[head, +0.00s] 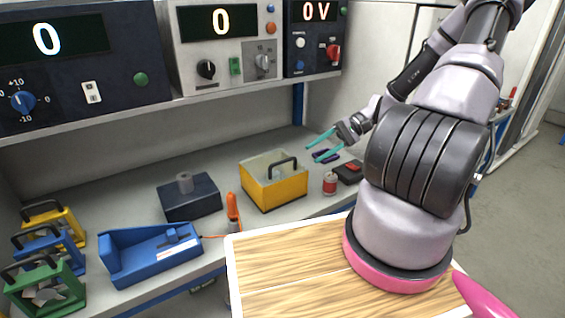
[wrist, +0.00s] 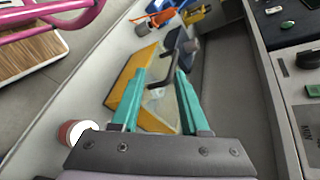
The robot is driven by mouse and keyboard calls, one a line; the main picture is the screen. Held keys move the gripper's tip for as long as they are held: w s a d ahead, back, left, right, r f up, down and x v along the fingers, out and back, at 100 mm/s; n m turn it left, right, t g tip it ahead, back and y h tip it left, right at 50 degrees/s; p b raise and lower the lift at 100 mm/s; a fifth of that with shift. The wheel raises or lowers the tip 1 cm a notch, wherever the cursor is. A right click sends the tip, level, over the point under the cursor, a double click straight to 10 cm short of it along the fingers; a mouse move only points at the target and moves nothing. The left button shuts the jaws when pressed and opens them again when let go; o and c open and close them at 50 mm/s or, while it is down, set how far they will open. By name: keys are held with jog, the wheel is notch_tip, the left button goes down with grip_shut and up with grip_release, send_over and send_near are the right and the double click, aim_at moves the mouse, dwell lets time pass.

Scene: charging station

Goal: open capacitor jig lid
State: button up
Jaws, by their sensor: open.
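The jig appears to be the yellow box (head: 277,193) with a pale see-through top and a black bar handle (head: 284,164). It stands on the bench, and its lid looks shut. In the wrist view the yellow box (wrist: 127,98) lies ahead of my fingers, with the black handle (wrist: 172,60) showing between and beyond the tips. My gripper (head: 313,154) has teal fingers, spread apart and empty. In the head view it is to the right of the box and above the bench. It also shows in the wrist view (wrist: 160,73). Contact with the handle is not visible.
A red-and-white can (head: 330,184) and a black-and-red item (head: 349,172) stand right of the box. A dark blue block (head: 189,197), an orange tool (head: 233,212) and a blue fixture (head: 150,253) are to its left. Instruments (head: 219,47) sit on a shelf above.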

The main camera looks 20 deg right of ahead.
aim_at(288, 160)
jog(key=a+f+y, duration=0.1)
jog(key=a, duration=0.2)
jog(key=w+a+f+t, duration=0.1)
jog(key=a, duration=0.3)
jog(key=a+f+y, duration=0.1)
jog(key=a, duration=0.2)
jog(key=shift+w+a+f+m+t+y, duration=0.15)
jog(key=shift+w+a+m+t+y, duration=0.15)
jog(key=shift+a+m, duration=0.1)
grip_shut()
jog(key=shift+d, duration=0.1)
dwell(1.2)
